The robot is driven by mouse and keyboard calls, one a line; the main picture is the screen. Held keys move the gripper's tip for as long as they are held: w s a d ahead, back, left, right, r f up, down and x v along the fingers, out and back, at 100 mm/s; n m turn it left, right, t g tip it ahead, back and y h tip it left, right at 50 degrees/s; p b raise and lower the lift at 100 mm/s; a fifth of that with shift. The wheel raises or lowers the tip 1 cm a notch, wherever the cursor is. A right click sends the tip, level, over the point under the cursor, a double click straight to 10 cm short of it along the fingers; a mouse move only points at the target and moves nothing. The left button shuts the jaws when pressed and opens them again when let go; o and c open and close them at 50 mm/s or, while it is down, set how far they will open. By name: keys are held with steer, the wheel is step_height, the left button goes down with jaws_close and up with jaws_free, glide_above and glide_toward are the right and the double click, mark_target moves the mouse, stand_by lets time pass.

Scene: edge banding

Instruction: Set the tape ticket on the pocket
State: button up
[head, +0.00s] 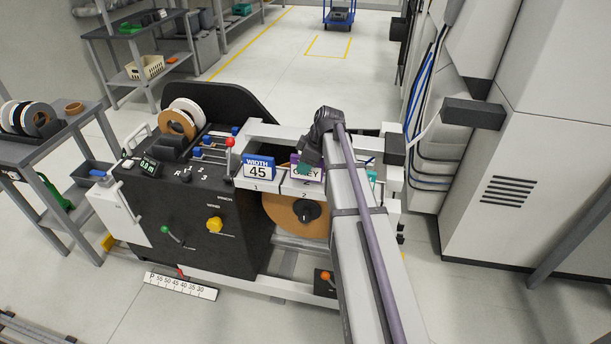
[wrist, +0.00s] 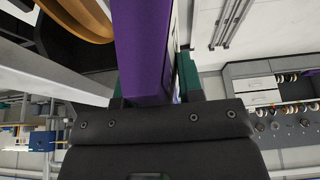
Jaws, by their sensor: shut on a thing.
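The tape ticket (head: 307,174), a white card with a purple top and the word GREY partly showing, is at the pocket (head: 300,190) marked 2 on the machine's front rail. My gripper (head: 309,157) is over it from above, shut on the ticket. In the wrist view the purple ticket (wrist: 143,45) sits between the green-padded fingers of my gripper (wrist: 150,92). My arm and gripper hide part of the ticket and the right end of the pockets. I cannot tell whether the ticket's lower edge is inside the pocket.
A blue and white WIDTH 45 ticket (head: 258,168) stands at the pocket marked 1, just left. A brown tape roll (head: 290,214) hangs below the pockets. A red-knobbed lever (head: 230,143) rises to the left. A grey cabinet (head: 540,150) stands at the right.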

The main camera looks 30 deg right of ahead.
steer(key=shift+f, duration=0.8)
steer(key=shift+r, duration=0.25)
steer(key=shift+f+b, duration=0.5)
steer(key=shift+f, duration=0.15)
steer(key=o, duration=1)
